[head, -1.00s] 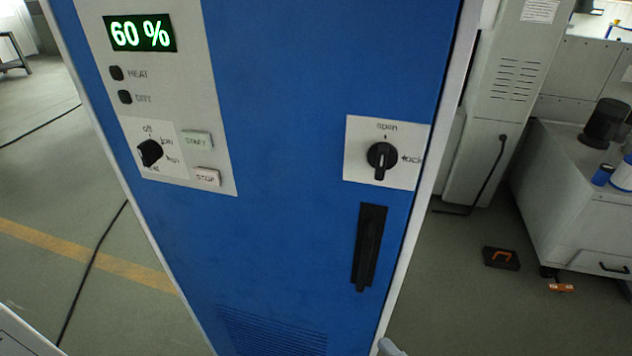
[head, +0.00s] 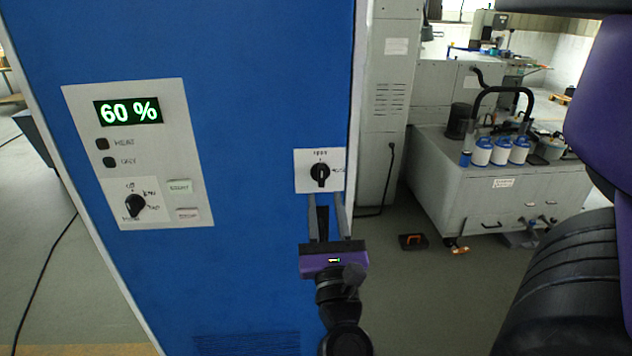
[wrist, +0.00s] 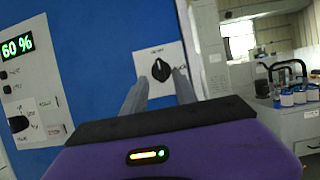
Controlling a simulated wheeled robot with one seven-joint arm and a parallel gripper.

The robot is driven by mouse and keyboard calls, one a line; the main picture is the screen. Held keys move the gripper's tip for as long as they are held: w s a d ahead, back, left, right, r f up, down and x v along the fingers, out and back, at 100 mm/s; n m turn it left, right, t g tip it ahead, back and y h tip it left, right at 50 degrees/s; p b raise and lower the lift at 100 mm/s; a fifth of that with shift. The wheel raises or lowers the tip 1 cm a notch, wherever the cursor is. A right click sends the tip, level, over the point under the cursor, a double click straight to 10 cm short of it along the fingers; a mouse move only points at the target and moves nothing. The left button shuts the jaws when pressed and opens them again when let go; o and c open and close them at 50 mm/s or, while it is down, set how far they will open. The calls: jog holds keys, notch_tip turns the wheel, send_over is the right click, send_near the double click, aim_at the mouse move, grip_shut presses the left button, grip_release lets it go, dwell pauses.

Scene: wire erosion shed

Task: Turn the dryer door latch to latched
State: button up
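The door latch (head: 320,174) is a black knob on a white plate with "open" above and "lock" at the right, on the blue dryer door (head: 255,100). Its grip stands roughly upright. In the wrist view the latch (wrist: 161,70) shows just beyond the fingers, with its grip slightly tilted. My gripper (head: 325,200) is in front of the door, just below the latch. Its two grey fingers are apart with nothing between them; they also show in the wrist view (wrist: 160,85). Contact with the knob cannot be told. My gripper covers most of the black door handle (head: 321,222).
Left of the latch is a panel (head: 162,165) with a "60 %" display, a rotary selector (head: 134,206) and buttons. A grey cabinet (head: 390,100) stands behind at right. A grey cart (head: 450,200) holds several white-and-blue bottles. A black cable crosses the floor at left.

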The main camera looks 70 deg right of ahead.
aim_at(322, 179)
jog(key=p+x, duration=0.1)
jog(key=x, duration=0.3)
jog(key=shift+r+p, duration=0.15)
jog(key=shift+p, duration=0.15)
jog(key=shift+w+d, duration=0.2)
jog(key=shift+d, duration=0.4)
grip_shut()
